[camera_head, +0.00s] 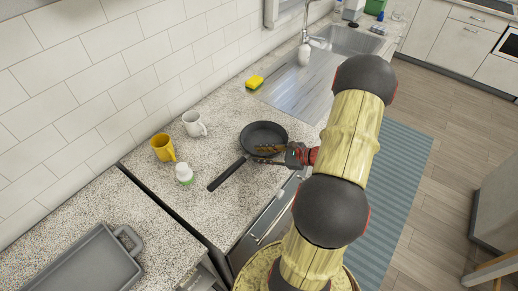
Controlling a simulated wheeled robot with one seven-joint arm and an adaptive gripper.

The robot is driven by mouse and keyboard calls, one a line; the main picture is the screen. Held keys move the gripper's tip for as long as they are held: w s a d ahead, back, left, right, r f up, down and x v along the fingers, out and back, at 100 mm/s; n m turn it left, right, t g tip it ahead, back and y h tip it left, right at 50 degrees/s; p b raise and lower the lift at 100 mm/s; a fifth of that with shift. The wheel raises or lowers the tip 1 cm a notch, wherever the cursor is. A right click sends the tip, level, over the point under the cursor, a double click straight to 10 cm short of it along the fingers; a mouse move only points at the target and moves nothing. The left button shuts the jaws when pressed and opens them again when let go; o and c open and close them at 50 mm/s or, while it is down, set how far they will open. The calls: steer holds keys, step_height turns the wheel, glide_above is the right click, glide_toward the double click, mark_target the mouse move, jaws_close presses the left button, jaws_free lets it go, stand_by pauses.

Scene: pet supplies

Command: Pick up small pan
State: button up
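A small dark round pan (264,133) rests on the speckled counter, left of the sink. Its dark handle (227,174) points toward the lower left. My gripper (259,153) comes in from the right, with its fingers at the pan's near edge, close to where the handle joins. The fingers are small and dark against the pan. I cannot tell whether they touch the pan or how far apart they are.
A yellow mug (163,147), a white mug (194,123) and a small white-and-green bottle (184,174) stand left of the pan. A grey tray (92,267) is at lower left. The sink (347,40) is beyond.

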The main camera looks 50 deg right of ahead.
steer(key=shift+w+a+f, duration=0.1)
steer(key=shift+w+a, duration=0.05)
steer(key=shift+w, duration=0.1)
steer(key=shift+c, duration=0.7)
jaws_close()
